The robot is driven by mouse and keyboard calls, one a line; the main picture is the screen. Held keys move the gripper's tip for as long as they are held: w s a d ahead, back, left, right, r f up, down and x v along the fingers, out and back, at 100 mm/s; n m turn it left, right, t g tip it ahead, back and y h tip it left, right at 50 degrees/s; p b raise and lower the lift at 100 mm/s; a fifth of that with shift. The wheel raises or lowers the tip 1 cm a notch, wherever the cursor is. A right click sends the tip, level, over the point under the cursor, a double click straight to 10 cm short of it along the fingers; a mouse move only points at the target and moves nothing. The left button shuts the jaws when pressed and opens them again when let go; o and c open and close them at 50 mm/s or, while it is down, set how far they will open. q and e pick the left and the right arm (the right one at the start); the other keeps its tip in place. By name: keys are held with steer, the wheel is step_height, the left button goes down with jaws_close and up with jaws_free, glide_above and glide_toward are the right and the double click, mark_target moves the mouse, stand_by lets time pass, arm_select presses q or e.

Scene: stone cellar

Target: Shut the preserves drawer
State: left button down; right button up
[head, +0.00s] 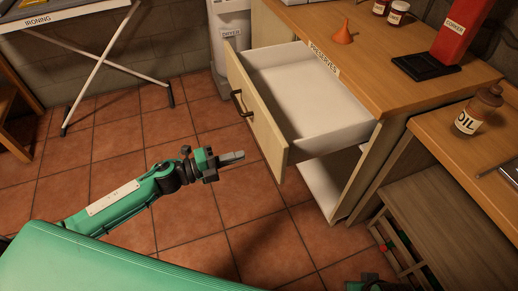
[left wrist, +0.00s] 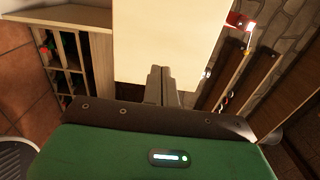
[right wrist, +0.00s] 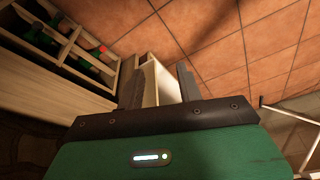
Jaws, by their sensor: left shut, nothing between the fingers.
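The preserves drawer (head: 310,97) is pulled well out of the wooden cabinet below the "PRESERVES" label (head: 323,57). Its white inside looks empty. Its pale front (head: 255,115) carries a dark handle (head: 240,103). My left gripper (head: 240,156) is shut and empty, in front of the drawer front and apart from it in the head view. In the left wrist view the shut fingers (left wrist: 162,80) point at a pale panel (left wrist: 170,40), likely the drawer front. My right gripper (right wrist: 160,82) is open and empty, low by the wine rack; only a bit shows in the head view (head: 370,284).
On the cabinet top stand an orange funnel (head: 343,32), jars (head: 397,13) and a red "CORNER" block (head: 460,30). An oil bottle (head: 478,110) stands on the right counter. A bottle rack (head: 398,245) is below.

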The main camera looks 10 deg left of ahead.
mark_target(269, 147)
arm_select(q)
steer(key=x, duration=0.7)
steer(key=shift+w+d, duration=0.1)
arm_select(e)
steer(key=shift+w+f, duration=0.15)
steer(key=shift+f, duration=0.55)
arm_select(q)
steer(key=shift+d, duration=0.1)
